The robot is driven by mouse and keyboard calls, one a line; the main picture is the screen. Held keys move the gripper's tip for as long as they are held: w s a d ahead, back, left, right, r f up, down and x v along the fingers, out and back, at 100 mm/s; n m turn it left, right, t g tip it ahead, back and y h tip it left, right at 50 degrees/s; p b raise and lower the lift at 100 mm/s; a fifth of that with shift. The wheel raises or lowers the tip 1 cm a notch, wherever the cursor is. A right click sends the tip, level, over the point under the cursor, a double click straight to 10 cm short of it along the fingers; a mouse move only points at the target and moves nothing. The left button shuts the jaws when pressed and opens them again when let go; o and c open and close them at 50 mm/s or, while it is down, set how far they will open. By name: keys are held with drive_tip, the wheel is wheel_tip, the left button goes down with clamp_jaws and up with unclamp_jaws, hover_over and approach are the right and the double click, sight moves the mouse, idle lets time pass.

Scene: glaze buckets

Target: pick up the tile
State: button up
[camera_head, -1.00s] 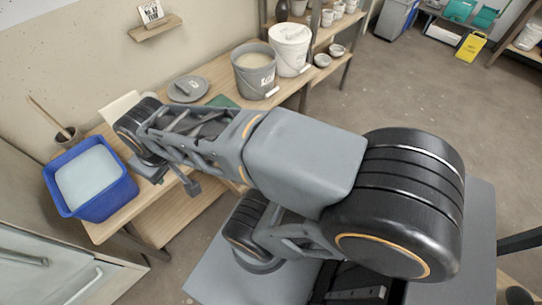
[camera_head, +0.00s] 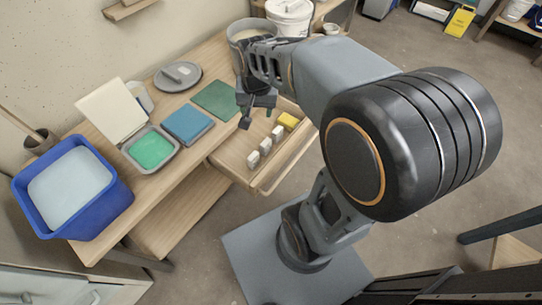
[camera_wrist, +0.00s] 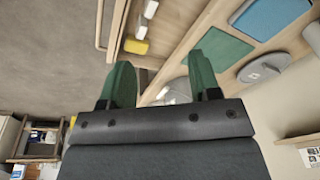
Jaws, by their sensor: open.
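Several flat square pieces lie on the wooden bench: a dark green one (camera_head: 215,98), a blue one with a grey rim (camera_head: 187,124), and a bright green one in a grey tray (camera_head: 150,149). I cannot tell for certain which is the tile. My gripper (camera_head: 257,112) hangs right of the dark green square, above the open drawer, apart from everything. In the wrist view my gripper (camera_wrist: 162,82) has its two green fingers spread with nothing between them. The dark green square (camera_wrist: 222,49) and the blue one (camera_wrist: 268,14) show beyond the fingers.
The open drawer (camera_head: 234,161) holds small white blocks (camera_head: 265,147) and a yellow block (camera_head: 288,121). A blue tub (camera_head: 122,198) stands at the bench's left end, by a leaning cream board (camera_head: 112,110). A grey disc (camera_head: 177,76) and a grey bucket (camera_head: 245,33) stand behind.

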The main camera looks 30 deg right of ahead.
sight(266, 142)
drive_tip(key=w+d+f+m+b, duration=0.2)
drive_tip(key=f+b, duration=0.1)
drive_tip(key=f, duration=0.5)
drive_tip(key=w+d+f+m+g+b, duration=0.1)
drive_tip(key=w+d+f+m+b, duration=0.1)
drive_tip(key=f, duration=0.7)
drive_tip(key=w+d+f+m+b, duration=0.2)
drive_tip(key=f+b, duration=0.4)
drive_tip(key=f, duration=0.3)
drive_tip(key=shift+w+d+f+m+g, duration=0.15)
drive_tip(key=shift+w+m+g, duration=0.3)
drive_tip(key=shift+w, duration=0.75)
drive_tip(key=shift+s+f+b, duration=0.15)
drive_tip(key=shift+f+b, duration=1.3)
drive_tip(key=shift+f, duration=1.55)
drive_tip(key=shift+r, duration=0.1)
drive_tip(key=c, duration=1)
clamp_jaws()
drive_tip(key=shift+r, duration=0.1)
